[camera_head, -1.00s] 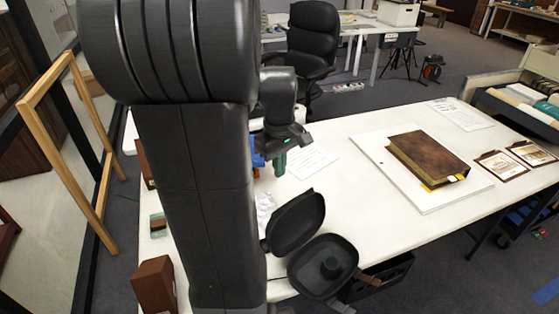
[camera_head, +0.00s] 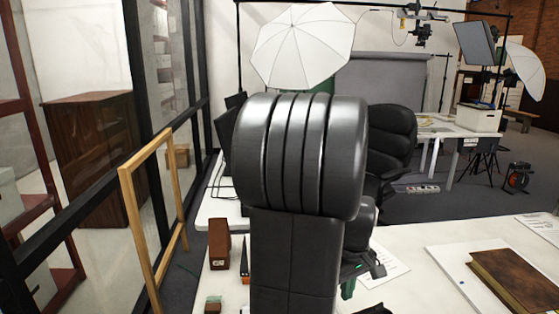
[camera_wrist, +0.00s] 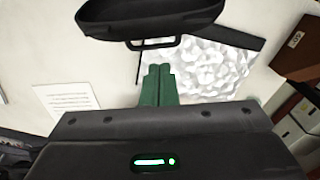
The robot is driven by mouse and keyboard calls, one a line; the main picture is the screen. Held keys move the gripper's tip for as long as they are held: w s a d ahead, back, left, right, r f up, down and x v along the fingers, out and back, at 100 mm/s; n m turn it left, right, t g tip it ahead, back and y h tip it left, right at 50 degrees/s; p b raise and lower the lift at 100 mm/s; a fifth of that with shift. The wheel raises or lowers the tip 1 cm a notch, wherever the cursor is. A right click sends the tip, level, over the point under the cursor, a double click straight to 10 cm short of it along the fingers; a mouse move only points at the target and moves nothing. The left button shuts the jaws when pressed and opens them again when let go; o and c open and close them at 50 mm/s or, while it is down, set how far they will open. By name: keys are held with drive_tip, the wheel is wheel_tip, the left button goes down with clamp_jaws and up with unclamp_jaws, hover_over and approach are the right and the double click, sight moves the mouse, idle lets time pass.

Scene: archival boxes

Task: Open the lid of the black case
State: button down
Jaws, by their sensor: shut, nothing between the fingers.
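I cannot tell there which part is lid and which is base. In the head view only a dark sliver, probably the case (camera_head: 373,310), shows at the bottom edge. My gripper (camera_wrist: 158,72) has green fingers pressed together and empty, apart from the case and below it in the wrist view. In the head view my gripper (camera_head: 348,289) hangs over the table, partly hidden by my arm.
Crumpled white material (camera_wrist: 212,68) lies beside the fingers. A paper sheet (camera_wrist: 68,98) lies on the white table. A brown box (camera_head: 219,244) stands at the table's left. A brown book (camera_head: 515,278) lies on a white board at right. A wooden frame (camera_head: 140,215) stands left.

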wheel_tip(320, 180, down, 8)
drive_tip(key=shift+r, duration=0.2)
drive_tip(key=shift+w+f, duration=0.1)
drive_tip(key=shift+w, duration=0.05)
drive_tip(key=shift+a, duration=0.1)
